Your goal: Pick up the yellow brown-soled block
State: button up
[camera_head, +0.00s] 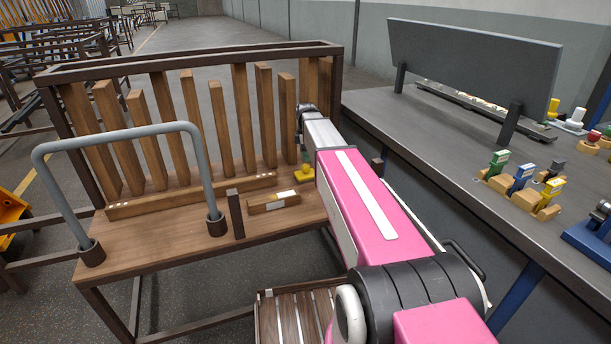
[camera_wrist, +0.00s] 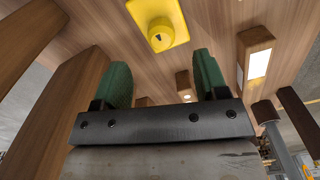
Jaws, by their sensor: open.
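A small yellow piece (camera_head: 304,173) with a square plate and round knob sits on the wooden bench, left of my arm. It also shows at the top of the wrist view (camera_wrist: 158,20), beyond my fingertips; no brown sole can be made out on it. Another yellow piece on a brown wooden base (camera_head: 550,193) stands on the grey worktable at right. My gripper (camera_wrist: 162,72) is open, its two green fingers apart with nothing held between them.
Upright wooden slats (camera_head: 218,128) stand along the back of the bench. A grey hoop (camera_head: 118,134) rises at its left. A wooden block with a pale label (camera_head: 272,202) lies near the front. The grey worktable (camera_head: 440,150) is right of my arm.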

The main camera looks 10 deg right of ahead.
aim_at(305, 165)
jog(key=shift+a+f, duration=0.15)
jog(key=shift+f, duration=3.7)
jog(key=c, duration=1.2)
jog(key=shift+o, duration=0.2)
jog(key=shift+r, duration=0.15)
jog(key=shift+r, duration=0.5)
jog(key=r, duration=0.3)
jog(key=shift+s+a+r, duration=0.2)
jog(key=s+a+r, duration=0.4)
jog(key=a+r, duration=0.2)
jog(key=a, duration=0.4)
jog(key=shift+s+r, duration=0.25)
jog(key=shift+a, duration=0.1)
jog(key=shift+o, duration=1.2)
